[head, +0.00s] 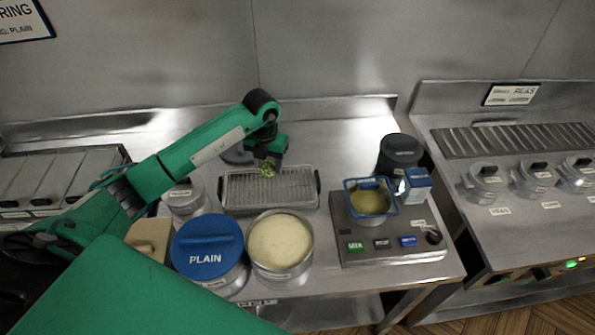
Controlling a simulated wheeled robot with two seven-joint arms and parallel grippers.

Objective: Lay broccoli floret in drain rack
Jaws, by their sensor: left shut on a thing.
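My left gripper (266,160) is shut on the broccoli floret (267,170), a small green piece hanging below the fingers. The gripper and floret appear over the far-middle part of the drain rack (235,193), a shallow rectangular metal tray with a barred grid. From this view I cannot tell whether the floret touches the grid. The rack looks otherwise empty. My right gripper is not in view.
A blue-lidded tub marked PLAIN (208,243) and an open tub of pale contents (280,243) stand in front of the rack. To the right, a blue-rimmed basket (371,199) sits on a control unit (390,249). A dark canister (400,152) stands behind it.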

